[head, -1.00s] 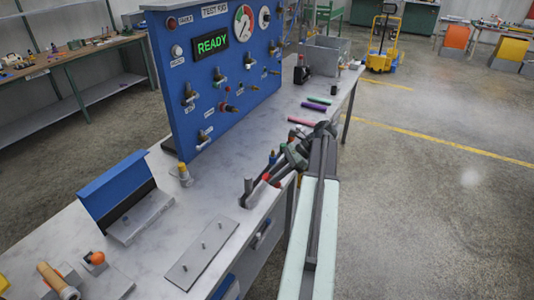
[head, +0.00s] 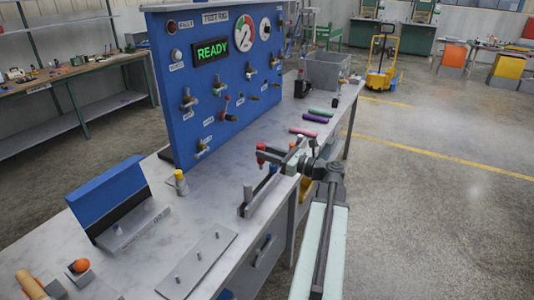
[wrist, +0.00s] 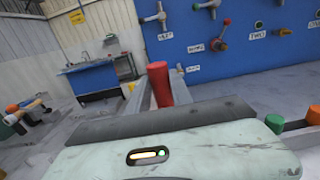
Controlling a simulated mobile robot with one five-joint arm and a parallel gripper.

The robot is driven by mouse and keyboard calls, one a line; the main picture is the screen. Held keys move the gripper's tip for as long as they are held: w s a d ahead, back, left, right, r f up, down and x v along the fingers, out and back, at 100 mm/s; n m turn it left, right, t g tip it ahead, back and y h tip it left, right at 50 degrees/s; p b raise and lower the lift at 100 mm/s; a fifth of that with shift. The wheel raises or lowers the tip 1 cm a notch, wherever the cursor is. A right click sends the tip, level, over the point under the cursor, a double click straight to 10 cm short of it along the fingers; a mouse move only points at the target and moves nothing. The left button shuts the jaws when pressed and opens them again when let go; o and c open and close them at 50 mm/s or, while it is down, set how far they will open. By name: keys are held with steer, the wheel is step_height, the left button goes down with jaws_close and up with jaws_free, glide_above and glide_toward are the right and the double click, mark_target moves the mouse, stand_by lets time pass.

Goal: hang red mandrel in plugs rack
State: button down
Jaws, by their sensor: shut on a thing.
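The red mandrel (head: 261,154) is upright between the fingers of my gripper (head: 268,157), above the bench's front edge. In the wrist view the red mandrel (wrist: 158,84) stands between the jaws, its lower part hidden by my wrist housing. I cannot read which is the plugs rack.
The blue test panel (head: 212,75) rises behind the bench. A yellow-capped piece (head: 181,182) stands by the blue-backed stand. Coloured rods (head: 315,119) lie farther along the bench. Green-topped (wrist: 273,122) and orange-topped pieces show at right in the wrist view.

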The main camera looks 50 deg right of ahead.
steer(key=shift+s+f+b, duration=0.1)
steer(key=shift+f+b, duration=2.85)
steer(key=shift+b, duration=0.05)
steer(key=shift+f+b, duration=0.4)
steer(key=shift+f+b, duration=1.7)
steer(key=c, duration=1.1)
jaws_free()
steer(key=shift+o, duration=0.2)
steer(key=shift+s, duration=0.1)
steer(key=v, duration=0.7)
steer(key=shift+s, duration=0.3)
